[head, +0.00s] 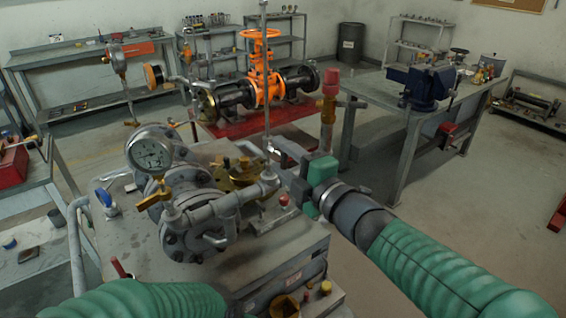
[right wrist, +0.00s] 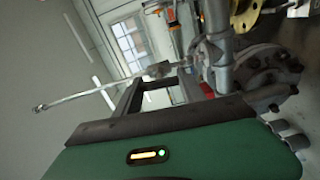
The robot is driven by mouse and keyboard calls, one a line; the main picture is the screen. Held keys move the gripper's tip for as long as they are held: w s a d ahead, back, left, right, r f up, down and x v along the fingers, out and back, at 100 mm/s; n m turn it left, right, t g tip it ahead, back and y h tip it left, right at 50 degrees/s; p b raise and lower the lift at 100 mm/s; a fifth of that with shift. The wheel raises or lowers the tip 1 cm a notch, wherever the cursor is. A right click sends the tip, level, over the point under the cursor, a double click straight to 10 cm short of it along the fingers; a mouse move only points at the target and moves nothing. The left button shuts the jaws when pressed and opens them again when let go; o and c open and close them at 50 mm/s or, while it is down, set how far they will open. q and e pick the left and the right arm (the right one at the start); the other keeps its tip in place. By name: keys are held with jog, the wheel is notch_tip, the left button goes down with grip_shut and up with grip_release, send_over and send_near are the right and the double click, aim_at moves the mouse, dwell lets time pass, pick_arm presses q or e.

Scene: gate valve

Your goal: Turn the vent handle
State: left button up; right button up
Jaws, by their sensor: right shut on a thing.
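A thin upright vent pipe (head: 266,75) rises from the grey pipework of the valve assembly (head: 185,205). At its foot is a small vent valve, which also shows in the right wrist view (right wrist: 160,69). My right gripper (head: 281,155) reaches in from the right to this foot, with its dark fingers shut on the small vent handle there. The fingers hide most of the handle, so its angle is hard to tell. In the right wrist view, the dark fingers (right wrist: 160,88) lie close beside the vent valve. My left arm shows at the bottom left, but its gripper is out of view.
A pressure gauge (head: 150,153) stands at the left of the assembly, and a brass-coloured part (head: 238,172) sits close to my right gripper. An orange gate valve (head: 265,75) stands behind. A workbench with a blue vise (head: 422,85) is at the right.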

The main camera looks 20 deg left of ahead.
jog(key=shift+a+f, duration=0.1)
jog(key=shift+f, duration=0.2)
jog(key=o, duration=1.4)
jog(key=shift+r, duration=0.15)
jog(key=shift+c, duration=0.2)
jog(key=v, duration=1.7)
jog(key=shift+p, duration=0.35)
